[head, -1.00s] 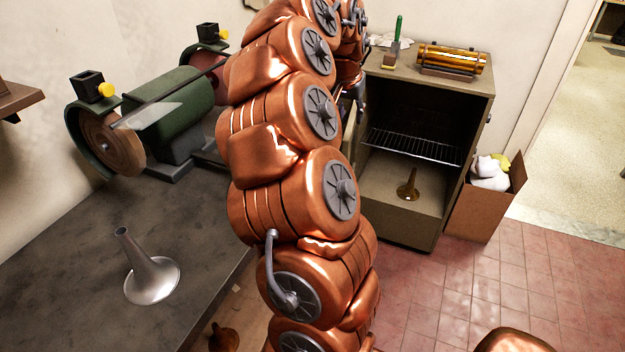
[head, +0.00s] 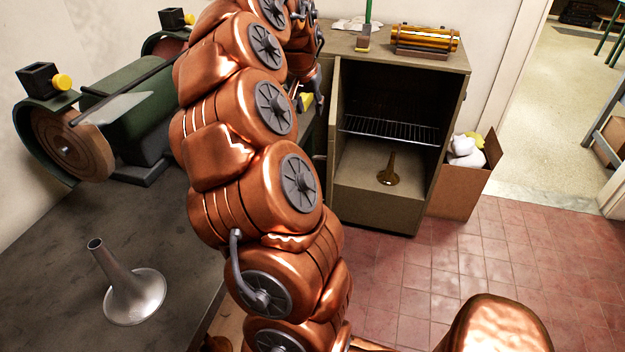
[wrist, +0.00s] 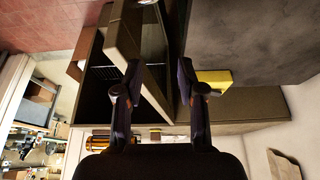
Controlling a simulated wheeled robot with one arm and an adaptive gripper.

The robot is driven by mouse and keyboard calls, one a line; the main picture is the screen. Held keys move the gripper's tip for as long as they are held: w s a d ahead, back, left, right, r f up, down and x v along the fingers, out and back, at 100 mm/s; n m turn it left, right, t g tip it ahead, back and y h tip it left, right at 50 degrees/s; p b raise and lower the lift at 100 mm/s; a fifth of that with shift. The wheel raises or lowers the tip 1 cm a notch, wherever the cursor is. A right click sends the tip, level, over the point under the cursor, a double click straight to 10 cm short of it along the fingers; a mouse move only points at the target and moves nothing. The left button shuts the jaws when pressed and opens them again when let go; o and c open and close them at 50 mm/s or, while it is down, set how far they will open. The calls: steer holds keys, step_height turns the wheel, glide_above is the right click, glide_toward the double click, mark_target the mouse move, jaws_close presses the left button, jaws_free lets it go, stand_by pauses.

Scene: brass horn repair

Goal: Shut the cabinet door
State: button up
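The olive-brown cabinet (head: 374,212) stands at the back with its front open. A wire rack (head: 390,129) and a small brass bell-shaped piece (head: 387,170) show inside. Its door (head: 333,125) stands open at the left side, mostly hidden behind my arm in the head view. In the wrist view the door (wrist: 122,42) is a slanted panel beside the dark cabinet opening. My gripper (wrist: 162,80) is open, its fingers apart with the door panel crossing near the left finger. I cannot tell whether they touch. In the head view my arm largely hides the gripper.
A workbench (head: 60,270) with a silver bell (head: 132,290) and a green grinder (head: 125,110) is at left. A cardboard box (head: 462,190) stands right of the cabinet. A brass cylinder (head: 425,38) lies on top. Red tile floor (head: 400,270) in front is clear.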

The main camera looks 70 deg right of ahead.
steer(key=d+f+b, duration=0.3)
steer(key=f+b, duration=1.4)
steer(key=f, duration=0.7)
steer(key=shift+f, duration=0.3)
steer(key=shift+c, duration=0.2)
jaws_close()
